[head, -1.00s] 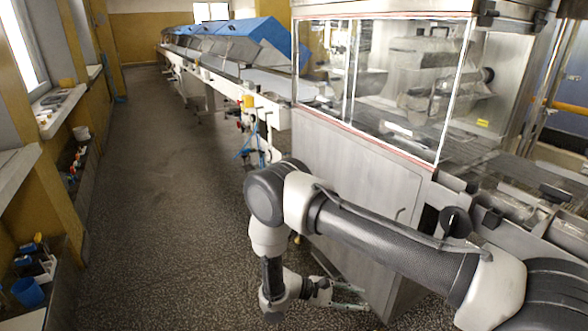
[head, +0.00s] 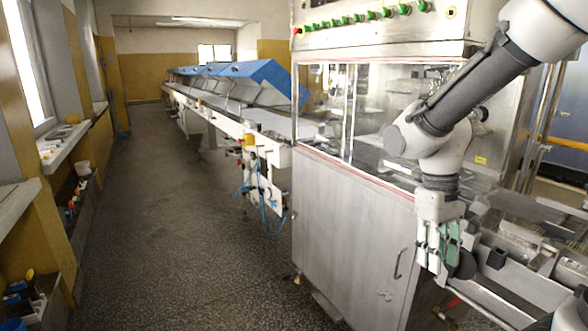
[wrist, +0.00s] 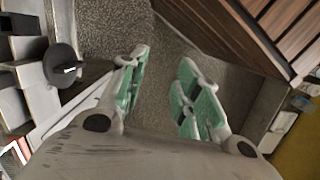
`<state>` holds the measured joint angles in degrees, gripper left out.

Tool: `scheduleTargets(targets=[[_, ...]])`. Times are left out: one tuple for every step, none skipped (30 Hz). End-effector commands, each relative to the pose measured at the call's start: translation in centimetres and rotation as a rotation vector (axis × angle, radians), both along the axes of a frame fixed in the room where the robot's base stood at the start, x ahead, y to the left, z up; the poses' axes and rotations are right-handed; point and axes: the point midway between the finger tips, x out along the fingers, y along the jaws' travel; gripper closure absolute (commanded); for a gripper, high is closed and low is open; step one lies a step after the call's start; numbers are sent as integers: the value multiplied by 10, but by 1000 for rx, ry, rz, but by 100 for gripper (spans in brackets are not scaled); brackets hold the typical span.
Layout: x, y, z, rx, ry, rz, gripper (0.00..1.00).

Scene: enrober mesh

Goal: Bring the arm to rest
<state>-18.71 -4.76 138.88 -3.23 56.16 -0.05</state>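My arm (head: 470,92) comes in from the upper right of the head view and bends down in front of the machine's right side. My gripper (head: 440,250) hangs at its end, beside the lower right of the steel cabinet. In the wrist view my gripper (wrist: 165,85) shows two green-padded fingers spread apart. Only speckled floor shows between them, and nothing is held.
A steel enrober cabinet (head: 350,225) with clear windows stands close to the gripper. A black round knob (wrist: 62,65) and metal parts lie left of the fingers in the wrist view. The aisle floor (head: 185,220) at left is clear.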

Motion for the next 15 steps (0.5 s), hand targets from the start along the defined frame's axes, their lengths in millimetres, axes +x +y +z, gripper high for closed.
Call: scheduleTargets(targets=[[-11, -9, 14, 32, -58, -47, 68], [-16, -14, 21, 49, -89, -71, 68], [-24, -20, 29, 70, -131, -103, 68], [-30, -24, 36, 84, -162, -128, 68], [-36, -29, 42, 96, -194, -150, 68], [-43, -35, 50, 111, -239, -177, 68], [-49, -40, 56, 119, -270, -196, 68], [-53, -44, 62, 125, -304, -213, 68], [-58, -50, 70, 132, -348, -234, 68], [-61, -54, 76, 136, -380, -250, 68], [-63, -57, 82, 140, -410, -262, 68], [-66, -62, 90, 144, -449, -281, 68], [-68, -64, 95, 147, -474, -290, 68], [-69, -67, 99, 148, -494, -302, 68], [-72, -70, 103, 148, -517, -314, 68]])
